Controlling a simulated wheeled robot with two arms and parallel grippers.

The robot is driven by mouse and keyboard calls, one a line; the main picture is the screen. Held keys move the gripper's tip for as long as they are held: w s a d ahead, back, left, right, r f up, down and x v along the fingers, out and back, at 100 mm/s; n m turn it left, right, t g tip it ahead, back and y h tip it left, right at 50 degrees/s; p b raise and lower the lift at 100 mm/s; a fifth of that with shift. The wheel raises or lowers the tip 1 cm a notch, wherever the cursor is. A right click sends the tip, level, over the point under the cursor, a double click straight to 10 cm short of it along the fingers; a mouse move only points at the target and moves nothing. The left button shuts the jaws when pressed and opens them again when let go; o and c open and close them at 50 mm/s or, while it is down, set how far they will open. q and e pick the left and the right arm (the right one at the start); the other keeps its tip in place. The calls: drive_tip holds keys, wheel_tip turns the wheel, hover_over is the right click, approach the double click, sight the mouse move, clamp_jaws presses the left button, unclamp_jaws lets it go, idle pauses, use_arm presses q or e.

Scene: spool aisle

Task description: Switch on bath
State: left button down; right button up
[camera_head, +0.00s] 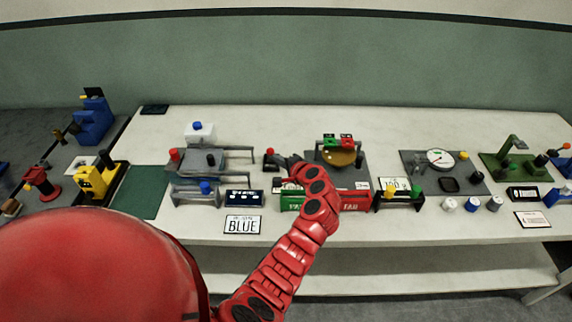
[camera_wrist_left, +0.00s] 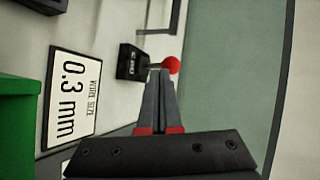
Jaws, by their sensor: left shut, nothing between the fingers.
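A small black switch box with a red ball knob (camera_head: 270,153) stands on the table, left of a grey plate with a round gold-coloured basin (camera_head: 338,157). The wrist view shows the box (camera_wrist_left: 130,62) with white lettering too small to read, and its red ball (camera_wrist_left: 171,65) at the fingertips. My left gripper (camera_head: 287,160) is just right of the knob in the head view. Its narrow fingers (camera_wrist_left: 161,76) are together and empty, pointing at the lever. I cannot tell whether they touch it. My right gripper is out of view.
A "0.3 mm" wire size card (camera_wrist_left: 70,98) and a green block (camera_wrist_left: 15,125) lie beside the fingers in the wrist view. Grey clamp fixtures (camera_head: 205,160) stand to the left, and a plate with a white dial (camera_head: 438,157) to the right.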

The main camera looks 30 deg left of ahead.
use_arm(q)
drive_tip(key=shift+w+a, duration=0.15)
drive_tip(key=shift+a, duration=0.25)
drive_tip(key=shift+r, duration=0.1)
